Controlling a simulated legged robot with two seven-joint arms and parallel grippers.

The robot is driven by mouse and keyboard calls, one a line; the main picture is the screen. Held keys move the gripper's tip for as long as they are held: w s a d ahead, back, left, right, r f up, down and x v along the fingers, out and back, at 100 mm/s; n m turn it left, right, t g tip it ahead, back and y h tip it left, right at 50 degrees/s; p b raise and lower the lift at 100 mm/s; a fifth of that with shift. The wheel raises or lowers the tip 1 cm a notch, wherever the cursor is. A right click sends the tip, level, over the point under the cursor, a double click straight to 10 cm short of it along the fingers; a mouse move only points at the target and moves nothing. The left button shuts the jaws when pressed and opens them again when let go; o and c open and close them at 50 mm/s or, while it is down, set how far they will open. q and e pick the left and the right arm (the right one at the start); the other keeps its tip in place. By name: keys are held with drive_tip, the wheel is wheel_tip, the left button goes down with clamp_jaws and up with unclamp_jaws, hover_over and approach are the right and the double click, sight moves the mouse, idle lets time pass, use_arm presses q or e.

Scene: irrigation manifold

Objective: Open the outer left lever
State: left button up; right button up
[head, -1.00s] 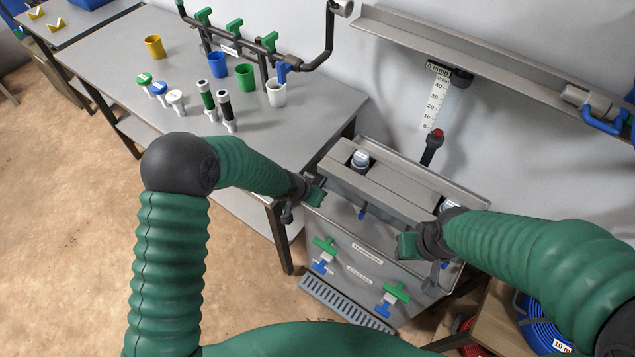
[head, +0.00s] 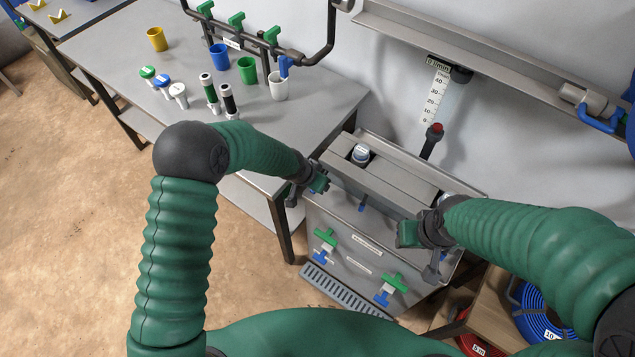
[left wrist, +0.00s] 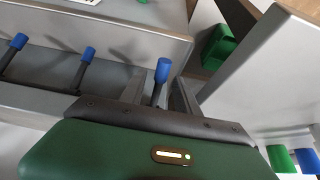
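The grey manifold box (head: 350,235) stands right of the bench, with blue-tipped levers along it. One blue lever (head: 362,207) shows at its middle in the head view. My left gripper (head: 293,198) is at the box's left end, where the arm hides the outer left lever. In the left wrist view three blue-tipped levers stand in a row. The end lever (left wrist: 162,72) shows between the spread fingers of my left gripper (left wrist: 159,95); contact cannot be told. My right gripper (head: 433,266) is over the box's right end; its fingers are too small to judge.
Two green-and-blue taps (head: 324,240) (head: 390,288) are on the box front, above a grating (head: 345,292). The bench (head: 120,80) at left holds cups and several small parts. A blue hose coil (head: 540,315) lies at lower right.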

use_arm(q)
drive_tip(key=shift+f, duration=0.15)
drive_tip(key=p+v, duration=0.1)
drive_tip(key=v, duration=1.6)
drive_tip(key=shift+p, duration=0.35)
drive_tip(key=shift+f, duration=0.15)
drive_tip(key=s+a+n+g+y, duration=0.1)
drive_tip(key=s+a+n, duration=0.5)
drive_tip(key=s+a, duration=0.7)
drive_tip(key=s+r+y, duration=0.1)
drive_tip(key=s, duration=0.3)
drive_tip(key=shift+a+n+g+y, duration=0.4)
drive_tip(key=shift+s, duration=0.15)
